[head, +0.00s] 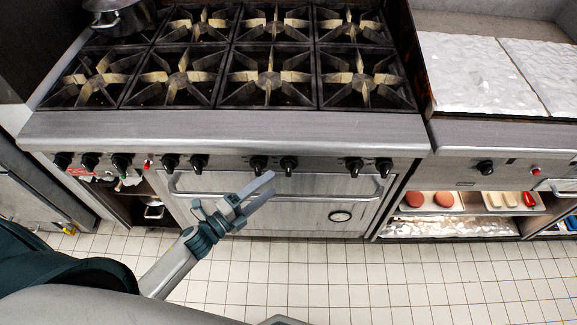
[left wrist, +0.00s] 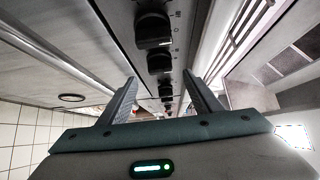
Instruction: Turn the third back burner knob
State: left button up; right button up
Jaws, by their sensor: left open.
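A row of black burner knobs runs along the front panel of the steel stove (head: 220,130). Two of them, a left one (head: 258,165) and a right one (head: 289,165), form the middle-right pair. No readable label shows which knob is the third back one. My left gripper (head: 271,183) is open and empty, its fingertips just in front of and below that pair, apparently apart from them. In the left wrist view, a near knob (left wrist: 153,28) and another knob (left wrist: 159,62) lie beyond the open fingers (left wrist: 160,78), with smaller ones farther along. My right gripper is not visible.
Burner grates (head: 268,80) cover the stove top, with a dark pot (head: 122,20) at the back left. An oven door handle (head: 330,196) runs below the knobs. A red button (head: 148,165) sits among the left knobs. The tiled floor (head: 330,280) is clear.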

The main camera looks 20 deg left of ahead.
aim_at(289, 169)
pick_arm(q)
jog(key=p+x, duration=0.1)
jog(key=x, duration=0.7)
jog(key=shift+w+p, duration=0.1)
jog(key=shift+p, duration=0.3)
jog(key=shift+w+d, duration=0.3)
jog(key=shift+w, duration=0.1)
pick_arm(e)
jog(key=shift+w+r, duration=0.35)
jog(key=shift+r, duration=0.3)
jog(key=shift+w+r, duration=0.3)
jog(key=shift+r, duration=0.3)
pick_arm(q)
jog(key=shift+c, duration=0.5)
jog(key=shift+f, duration=0.1)
jog(key=c, duration=0.9)
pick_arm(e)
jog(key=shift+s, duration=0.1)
